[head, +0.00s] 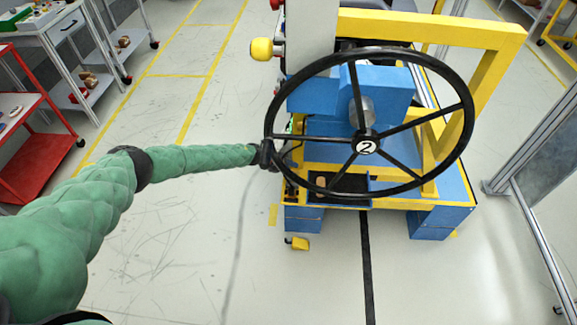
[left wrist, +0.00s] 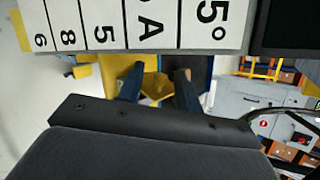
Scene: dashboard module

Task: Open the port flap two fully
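No port flap can be made out in either view. A white panel (left wrist: 150,25) with large black characters lies beyond the fingertips. My right gripper is not in view.
A yellow frame (head: 430,28) rises behind the wheel. A red cart (head: 40,150) and grey shelves stand far left; a metal-framed panel (head: 540,120) stands right. The floor left of the module is clear.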

